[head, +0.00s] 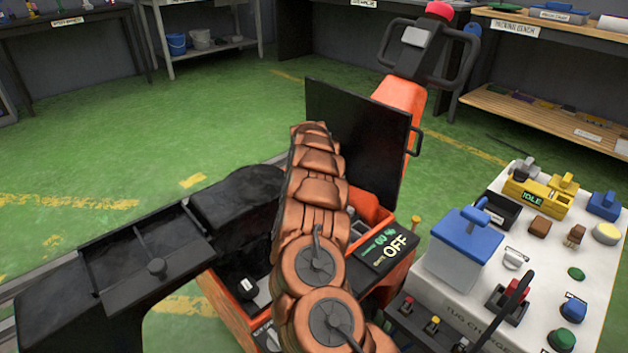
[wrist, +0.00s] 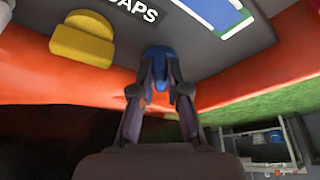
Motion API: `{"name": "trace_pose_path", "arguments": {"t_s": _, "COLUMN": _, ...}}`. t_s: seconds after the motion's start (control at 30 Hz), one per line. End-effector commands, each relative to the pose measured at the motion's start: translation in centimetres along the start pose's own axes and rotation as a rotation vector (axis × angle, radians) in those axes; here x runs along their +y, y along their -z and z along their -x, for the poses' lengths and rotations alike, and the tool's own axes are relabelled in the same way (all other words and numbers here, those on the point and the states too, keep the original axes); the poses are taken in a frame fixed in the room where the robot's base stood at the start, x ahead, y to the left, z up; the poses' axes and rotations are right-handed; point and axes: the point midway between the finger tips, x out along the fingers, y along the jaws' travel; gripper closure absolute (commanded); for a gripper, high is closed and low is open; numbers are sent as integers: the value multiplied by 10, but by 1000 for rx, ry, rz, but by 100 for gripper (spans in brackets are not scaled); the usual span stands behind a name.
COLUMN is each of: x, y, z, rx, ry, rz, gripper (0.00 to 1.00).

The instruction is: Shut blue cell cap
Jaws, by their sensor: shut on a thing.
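In the wrist view my gripper (wrist: 161,72) is closed on a small blue piece, the blue cell cap (wrist: 162,52), at a grey panel with the lettering "CAPS". The fingers cover most of the cap, so I cannot tell whether it is open or shut. A yellow cap (wrist: 82,40) sits on the same panel to the left, apart from the fingers. In the head view my arm reaches over the orange tug (head: 402,100) and hides my gripper and the caps.
A black upright panel (head: 357,135) stands on the tug beside my arm. The white charger bench (head: 455,295) at the right carries a blue-topped box (head: 468,232) and several controls. Green floor lies open at the left.

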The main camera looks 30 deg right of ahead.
Motion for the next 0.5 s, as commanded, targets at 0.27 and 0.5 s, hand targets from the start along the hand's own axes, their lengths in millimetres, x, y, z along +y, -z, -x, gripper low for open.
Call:
{"name": "trace_pose_path", "arguments": {"t_s": 0.27, "x": 8, "y": 1, "z": 1, "rx": -3, "ry": 93, "rz": 219, "gripper": 100}}
{"name": "trace_pose_path", "arguments": {"t_s": 0.5, "x": 10, "y": 2, "z": -3, "rx": 1, "ry": 177, "rz": 420, "gripper": 100}}
